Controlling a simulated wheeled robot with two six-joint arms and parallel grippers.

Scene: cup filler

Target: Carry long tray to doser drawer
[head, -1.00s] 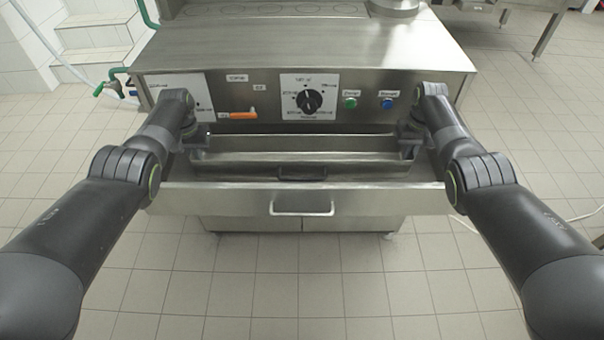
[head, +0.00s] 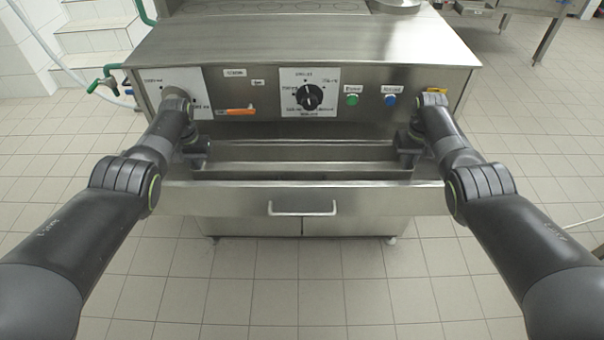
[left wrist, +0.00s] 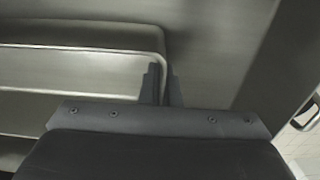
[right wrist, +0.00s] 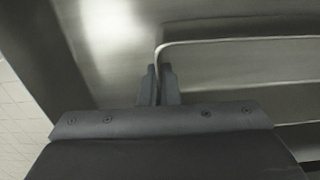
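The long tray (head: 300,166) is a shiny metal trough lying lengthwise within the open doser drawer (head: 240,200), low behind the drawer front. My left gripper (head: 197,152) is at the tray's left end. In the left wrist view its fingers (left wrist: 163,88) are close together on either side of the end wall of the tray (left wrist: 90,72). My right gripper (head: 409,150) is at the right end. In the right wrist view its fingers (right wrist: 158,85) pinch the other end wall of the tray (right wrist: 230,60). The tray's underside is hidden.
The drawer handle (head: 302,209) faces me. The tiled floor in front is clear.

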